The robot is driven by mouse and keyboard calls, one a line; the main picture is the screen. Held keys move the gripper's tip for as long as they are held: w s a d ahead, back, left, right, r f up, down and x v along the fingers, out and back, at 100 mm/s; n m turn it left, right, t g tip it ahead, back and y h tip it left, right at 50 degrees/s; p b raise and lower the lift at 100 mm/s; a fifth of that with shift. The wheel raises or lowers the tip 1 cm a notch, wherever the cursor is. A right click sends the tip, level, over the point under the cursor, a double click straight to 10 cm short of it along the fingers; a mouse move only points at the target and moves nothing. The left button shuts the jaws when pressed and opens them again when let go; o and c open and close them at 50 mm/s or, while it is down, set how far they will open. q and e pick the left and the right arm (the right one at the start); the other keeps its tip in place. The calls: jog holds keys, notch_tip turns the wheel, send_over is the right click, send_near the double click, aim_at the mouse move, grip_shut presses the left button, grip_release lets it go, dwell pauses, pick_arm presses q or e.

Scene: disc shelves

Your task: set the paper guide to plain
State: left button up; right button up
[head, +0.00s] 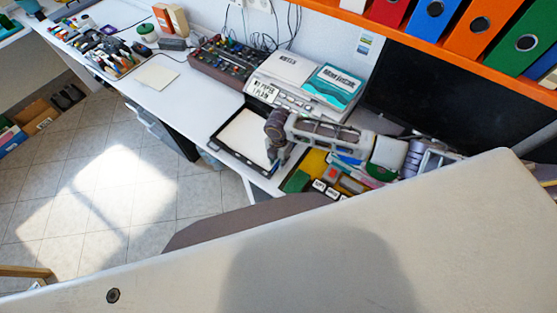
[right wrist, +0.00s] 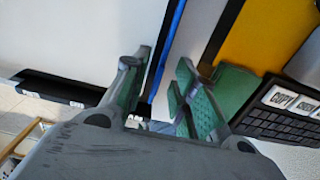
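A shallow black-rimmed tray (head: 213,141) holding a white sheet lies on the desk in front of the printer. My right gripper (head: 276,158) is low at the tray's right side in the head view. In the right wrist view my right gripper (right wrist: 160,92) is open, its green-padded fingers apart. A narrow blue and black bar (right wrist: 168,52) runs between the fingers; it may be the paper guide, but I cannot tell whether a finger touches it. My left gripper is not in view.
The printer (head: 290,68), with a small display, stands behind the tray. A black keypad (right wrist: 262,112) with white labelled keys and a yellow surface (right wrist: 262,35) lie right of the gripper. A dark monitor (head: 425,105) stands behind my arm. Clear desk lies left of the tray.

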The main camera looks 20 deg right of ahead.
jog(key=shift+f, duration=0.4)
grip_shut()
